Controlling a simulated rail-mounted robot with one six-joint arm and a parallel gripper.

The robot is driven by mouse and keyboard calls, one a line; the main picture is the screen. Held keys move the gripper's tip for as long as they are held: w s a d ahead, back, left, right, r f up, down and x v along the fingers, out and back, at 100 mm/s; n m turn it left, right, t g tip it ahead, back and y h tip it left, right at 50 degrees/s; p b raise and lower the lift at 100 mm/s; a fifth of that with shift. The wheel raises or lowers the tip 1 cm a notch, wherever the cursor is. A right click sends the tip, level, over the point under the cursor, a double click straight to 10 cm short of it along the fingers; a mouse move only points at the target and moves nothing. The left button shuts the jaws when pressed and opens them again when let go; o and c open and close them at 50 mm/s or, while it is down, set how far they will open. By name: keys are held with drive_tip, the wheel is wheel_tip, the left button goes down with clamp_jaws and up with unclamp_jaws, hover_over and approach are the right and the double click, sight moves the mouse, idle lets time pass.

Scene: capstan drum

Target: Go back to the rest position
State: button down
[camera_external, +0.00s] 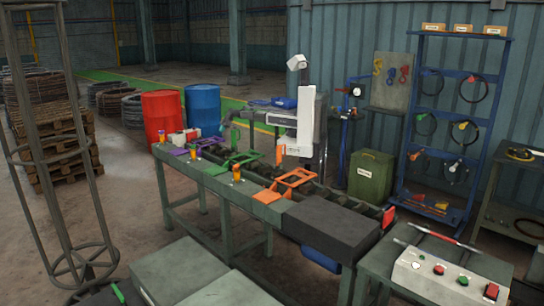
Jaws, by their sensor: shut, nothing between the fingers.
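My gripper (226,128) is the small dark end of my arm, seen left of the white links. It hangs above the back edge of the long green bench (200,178), roughly over the green frame on it. It is shut and holds nothing visible. The fingers are small and dark at this distance. My white arm stands upright behind the middle of the bench, with one link reaching left.
Green (231,163) and orange (294,179) frames stand on the bench along a dark roller track. Orange-topped pieces (236,173) stand near its front edge. A dark block (330,222) covers the right end. A control box (436,270) stands front right. Drums (203,108) stand behind.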

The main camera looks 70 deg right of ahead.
drive_tip(key=s+d+r+p, duration=0.3)
drive_tip(key=d+r, duration=0.1)
drive_tip(key=d, duration=0.3)
drive_tip(key=shift+r, duration=0.35)
drive_tip(key=shift+s, duration=0.1)
drive_tip(key=s+a+f+m+g+h+p, duration=0.1)
drive_tip(key=s+m+h, duration=0.3)
drive_tip(key=s, duration=0.6)
drive_tip(key=s+a+f+m+g+h+p, duration=0.1)
drive_tip(key=s+a+m+g+h, duration=0.1)
drive_tip(key=s+m, duration=0.7)
drive_tip(key=shift+s+a+f+g+h+p, duration=0.3)
drive_tip(key=shift+s+a+h, duration=0.55)
drive_tip(key=shift+s, duration=0.35)
